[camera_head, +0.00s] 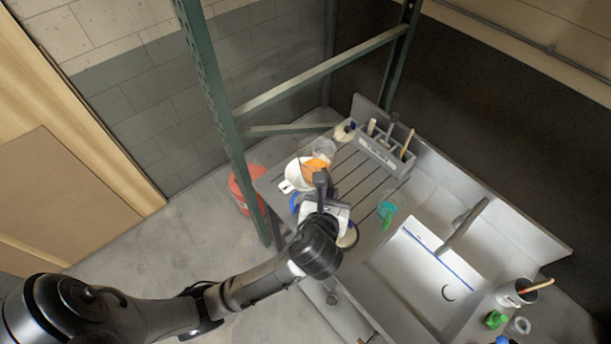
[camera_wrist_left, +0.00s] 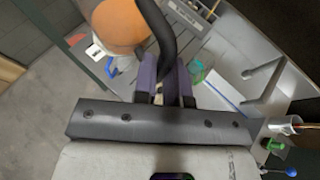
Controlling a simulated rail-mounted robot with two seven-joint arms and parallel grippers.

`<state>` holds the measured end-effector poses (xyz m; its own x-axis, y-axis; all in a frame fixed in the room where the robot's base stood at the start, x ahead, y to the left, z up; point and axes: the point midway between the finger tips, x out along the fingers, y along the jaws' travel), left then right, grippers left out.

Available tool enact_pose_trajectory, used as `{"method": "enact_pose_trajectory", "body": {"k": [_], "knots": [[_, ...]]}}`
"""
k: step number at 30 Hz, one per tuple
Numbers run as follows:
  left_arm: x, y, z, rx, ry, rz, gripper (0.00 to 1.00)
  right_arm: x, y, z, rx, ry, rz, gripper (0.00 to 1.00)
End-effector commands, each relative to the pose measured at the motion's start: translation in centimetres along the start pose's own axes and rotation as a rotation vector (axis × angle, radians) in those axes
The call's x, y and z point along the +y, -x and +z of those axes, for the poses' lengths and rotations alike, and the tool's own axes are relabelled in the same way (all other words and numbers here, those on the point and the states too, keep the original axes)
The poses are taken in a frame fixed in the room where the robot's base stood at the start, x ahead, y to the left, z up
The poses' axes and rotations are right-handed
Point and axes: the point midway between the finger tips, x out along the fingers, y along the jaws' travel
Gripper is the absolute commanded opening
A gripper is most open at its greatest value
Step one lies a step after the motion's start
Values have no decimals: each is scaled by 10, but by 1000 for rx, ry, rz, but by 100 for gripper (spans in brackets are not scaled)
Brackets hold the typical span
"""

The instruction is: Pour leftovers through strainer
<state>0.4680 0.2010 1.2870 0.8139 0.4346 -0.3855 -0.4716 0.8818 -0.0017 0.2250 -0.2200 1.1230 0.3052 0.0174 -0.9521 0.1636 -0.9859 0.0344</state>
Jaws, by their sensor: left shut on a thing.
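My left gripper (camera_head: 322,185) reaches over the left part of the drainboard and is shut on a dark curved handle (camera_wrist_left: 158,30), seen between its purple finger pads in the left wrist view. A rounded orange thing (camera_head: 319,165) is beside the handle; it also shows large in the left wrist view (camera_wrist_left: 117,24). I cannot tell whether this is a vessel or its contents. A white container (camera_head: 296,174) with a label is just left of and partly behind the orange thing; it shows partly in the left wrist view (camera_wrist_left: 121,63). I cannot make out a strainer. My right gripper is not in view.
A grey caddy (camera_head: 380,155) with brushes stands at the back of the slatted drainboard (camera_head: 352,172). A teal item (camera_head: 387,209) lies near the sink (camera_head: 415,275). A green rack post (camera_head: 213,95) stands left, near a red bucket (camera_head: 246,188). A cup (camera_head: 513,294) stands right.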

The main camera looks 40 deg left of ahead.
Motion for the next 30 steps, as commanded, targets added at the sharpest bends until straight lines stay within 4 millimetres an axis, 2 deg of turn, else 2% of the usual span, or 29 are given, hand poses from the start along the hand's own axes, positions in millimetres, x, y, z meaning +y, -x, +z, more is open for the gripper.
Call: {"method": "enact_pose_trajectory", "body": {"k": [8,14,21,30], "knots": [[1,-38,-5,-2,-18,-33,0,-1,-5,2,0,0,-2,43],[6,-82,-14,-2,-50,-96,0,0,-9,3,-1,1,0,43],[25,-139,-30,0,-102,-214,0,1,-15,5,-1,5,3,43],[57,-192,-48,0,-158,-344,0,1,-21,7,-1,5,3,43]]}}
